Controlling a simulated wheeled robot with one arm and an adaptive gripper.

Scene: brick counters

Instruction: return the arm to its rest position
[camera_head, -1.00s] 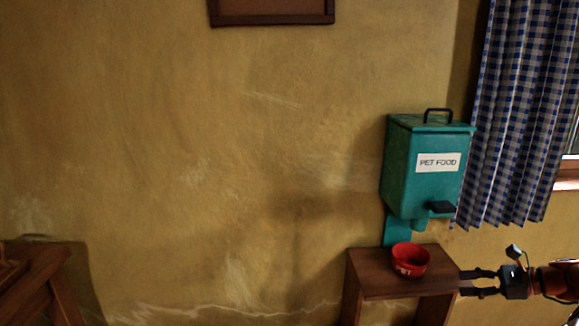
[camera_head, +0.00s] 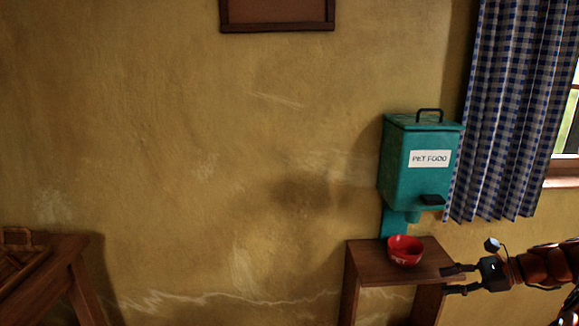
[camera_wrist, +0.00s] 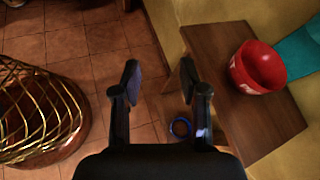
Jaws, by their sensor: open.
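My gripper (camera_head: 462,278) is at the lower right of the head view, beside the right edge of the small wooden table. Its two fingers are apart with nothing between them. The arm reaches in from the right edge of the picture. In the wrist view my gripper (camera_wrist: 160,85) shows two dark, spread fingers above the tiled floor and the table's edge.
A red bowl (camera_head: 405,251) stands on the wooden table (camera_head: 370,262), under a teal pet food dispenser (camera_head: 420,165) on the wall. Tiled floor (camera_wrist: 75,45) lies clear between.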

